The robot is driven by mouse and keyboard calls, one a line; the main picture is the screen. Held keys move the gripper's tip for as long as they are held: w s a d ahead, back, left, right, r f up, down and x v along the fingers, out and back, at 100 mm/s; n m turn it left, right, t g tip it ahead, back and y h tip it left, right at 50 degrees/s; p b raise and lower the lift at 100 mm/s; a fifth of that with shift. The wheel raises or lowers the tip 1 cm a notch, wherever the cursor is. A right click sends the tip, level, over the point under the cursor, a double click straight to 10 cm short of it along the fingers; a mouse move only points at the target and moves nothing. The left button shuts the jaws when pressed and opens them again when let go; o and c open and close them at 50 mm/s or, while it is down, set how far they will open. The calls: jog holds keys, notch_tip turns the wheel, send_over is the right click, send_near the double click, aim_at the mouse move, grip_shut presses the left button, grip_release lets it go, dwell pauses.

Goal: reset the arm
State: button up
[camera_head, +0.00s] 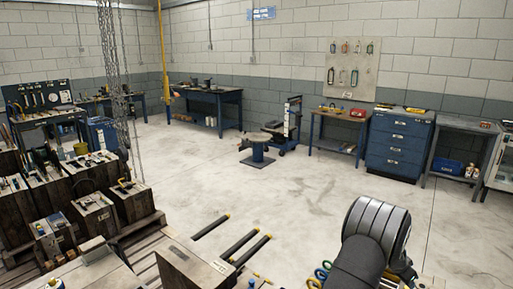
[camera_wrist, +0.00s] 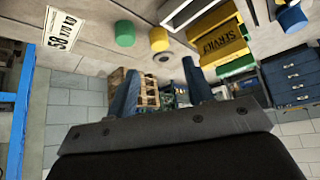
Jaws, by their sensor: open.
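My gripper (camera_wrist: 160,78) shows in the wrist view as two dark blue fingers spread apart, with nothing between them. A wide dark bracket and the black wrist body fill the bottom of that view. The wrist picture is tilted, and lettering on a yellow bin (camera_wrist: 218,40) appears upside down. The bin, a green cylinder (camera_wrist: 125,33) and a yellow cylinder (camera_wrist: 159,39) show beyond the fingers, apart from them. In the head view my dark arm rises at the lower right; the gripper's fingers cannot be made out there.
In the head view, wooden crates (camera_head: 92,214) and hanging chains (camera_head: 111,50) stand at left. A blue post (camera_wrist: 14,130) edges the wrist view.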

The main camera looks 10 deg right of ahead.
jog(key=x, duration=0.8)
jog(key=shift+f, duration=0.2)
jog(key=r, duration=0.5)
jog(key=shift+s+d, duration=0.1)
jog(key=shift+s, duration=0.25)
jog(key=s+r, duration=0.7)
jog(key=s, duration=0.4)
jog(key=n+t, duration=0.1)
jog(key=n, duration=0.1)
send_near(407, 287)
notch_tip(407, 287, up, 4)
jog(key=w+a+n+t+y, duration=0.1)
jog(key=w+a+n, duration=0.1)
jog(key=w+a, duration=0.75)
jog(key=w+a+n+t, duration=0.1)
jog(key=w+a+n, duration=0.1)
jog(key=w+a, duration=0.75)
jog(key=w+a+n+y, duration=0.1)
jog(key=w+a+n, duration=0.1)
jog(key=w+a, duration=0.8)
jog(key=shift+w+r+t, duration=0.15)
jog(key=shift+w+t, duration=0.25)
jog(key=shift+w, duration=0.05)
jog(key=shift+o, duration=0.2)
